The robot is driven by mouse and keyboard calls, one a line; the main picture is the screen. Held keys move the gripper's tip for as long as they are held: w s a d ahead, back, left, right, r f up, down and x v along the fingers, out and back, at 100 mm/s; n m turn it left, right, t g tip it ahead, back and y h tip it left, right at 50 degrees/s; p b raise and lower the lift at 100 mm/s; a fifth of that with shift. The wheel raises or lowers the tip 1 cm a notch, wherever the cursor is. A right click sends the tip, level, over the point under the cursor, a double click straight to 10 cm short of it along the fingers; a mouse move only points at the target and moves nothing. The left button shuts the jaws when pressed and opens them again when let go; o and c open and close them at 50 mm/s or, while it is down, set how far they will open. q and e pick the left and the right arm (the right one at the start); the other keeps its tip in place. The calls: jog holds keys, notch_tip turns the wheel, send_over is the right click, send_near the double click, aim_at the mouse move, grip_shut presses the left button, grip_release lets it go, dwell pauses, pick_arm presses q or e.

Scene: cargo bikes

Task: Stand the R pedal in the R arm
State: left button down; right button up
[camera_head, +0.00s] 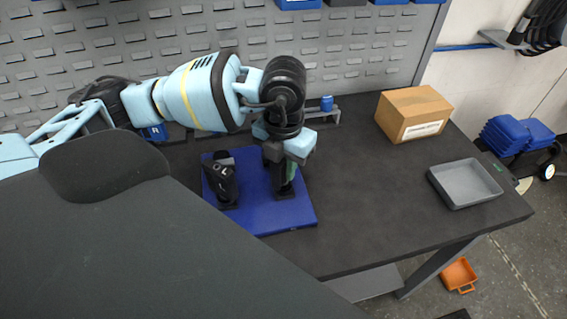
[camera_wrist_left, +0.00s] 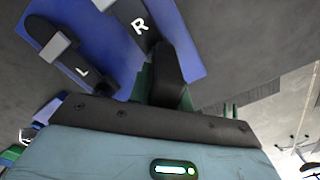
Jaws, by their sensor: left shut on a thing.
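The R arm (camera_wrist_left: 140,25), black with a white R, lies on the blue mat (camera_head: 292,219). My left gripper (camera_head: 284,178) is over the right part of the mat, pointing down. It is shut on the black R pedal (camera_wrist_left: 168,72), which also shows between the greenish fingers in the wrist view. The pedal is at one end of the R arm; its lower end is hidden, so I cannot tell whether it is seated. The L arm (camera_wrist_left: 82,72), with a grey-topped block standing on it, is to the left on the mat. My right gripper is not in view.
A cardboard box (camera_head: 415,115) and a grey tray (camera_head: 456,201) stand on the right of the table. A small blue cup (camera_head: 327,103) is on a low grey stand behind my gripper. A perforated panel (camera_head: 345,45) closes the back. Table between mat and tray is clear.

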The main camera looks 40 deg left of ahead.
pick_arm(q)
jog(key=shift+f, duration=0.5)
dwell(1.2)
jog(key=c, duration=1.2)
grip_release()
jog(key=shift+r, duration=0.1)
notch_tip(320, 180, up, 8)
jog(key=shift+f, duration=0.2)
jog(key=shift+s+f, duration=0.1)
